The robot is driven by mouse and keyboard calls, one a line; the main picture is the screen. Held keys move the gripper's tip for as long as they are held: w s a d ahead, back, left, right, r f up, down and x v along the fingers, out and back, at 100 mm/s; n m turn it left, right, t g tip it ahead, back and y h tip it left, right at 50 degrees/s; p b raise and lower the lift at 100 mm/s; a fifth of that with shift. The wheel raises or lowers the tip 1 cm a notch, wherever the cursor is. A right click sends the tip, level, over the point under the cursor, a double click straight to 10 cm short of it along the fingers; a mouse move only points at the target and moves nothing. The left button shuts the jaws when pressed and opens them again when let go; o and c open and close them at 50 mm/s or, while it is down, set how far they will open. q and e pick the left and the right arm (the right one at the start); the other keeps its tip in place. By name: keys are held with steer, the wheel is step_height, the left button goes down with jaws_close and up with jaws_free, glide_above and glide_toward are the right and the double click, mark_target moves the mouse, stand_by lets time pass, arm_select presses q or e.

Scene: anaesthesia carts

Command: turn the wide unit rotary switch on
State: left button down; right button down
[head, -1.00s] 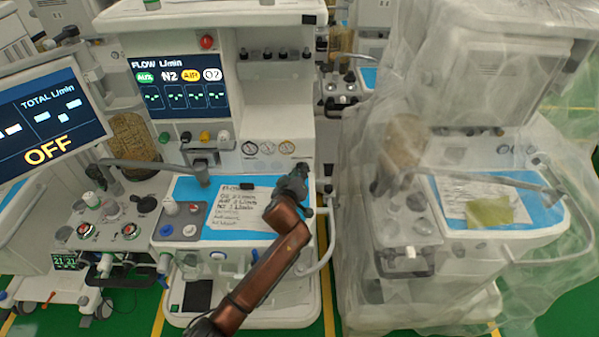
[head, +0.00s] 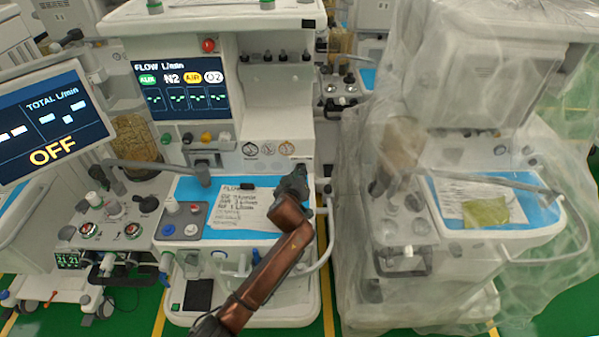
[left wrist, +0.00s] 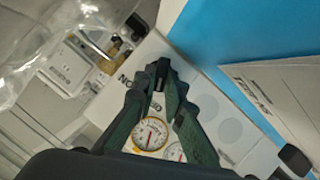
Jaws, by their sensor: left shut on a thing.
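The wide unit (head: 275,125) is the uncovered white cart in the middle of the head view, with a lit flow screen. Its rotary switch is on the front panel, right of the round gauges (head: 268,149); the fingers hide it. My left gripper (head: 299,172) reaches this spot from below and is shut on the switch. In the left wrist view, the fingertips (left wrist: 153,78) come close together against the white panel, beside printed ON/OFF lettering (left wrist: 125,85). The switch's pointing direction cannot be made out. My right gripper is not in view.
A blue worktop (head: 188,187) with a paper sheet (head: 236,212) lies just below the panel. A monitor (head: 50,120) showing yellow OFF stands at the left. A plastic-draped cart (head: 470,90) stands close on the right. A white side rail (head: 329,235) runs near my arm.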

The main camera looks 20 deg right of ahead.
arm_select(q)
steer(key=shift+d+r+m+y+p, duration=0.2)
steer(key=shift+m+y+p, duration=0.45)
steer(key=shift+m, duration=0.25)
steer(key=shift+d+f+m+y, duration=0.1)
steer(key=shift+f+m+y, duration=0.05)
steer(key=shift+m+y, duration=0.7)
steer(key=m, duration=0.1)
steer(key=m+t+y+b, duration=0.1)
steer(key=m, duration=0.1)
steer(key=shift+d+f, duration=0.15)
steer(key=shift+m+t+y+b, duration=0.4)
steer(key=shift+m+y+b, duration=0.15)
steer(key=shift+m+y, duration=0.2)
steer(key=shift+s+d, duration=0.1)
steer(key=shift+m, duration=0.3)
steer(key=c, duration=2)
jaws_free()
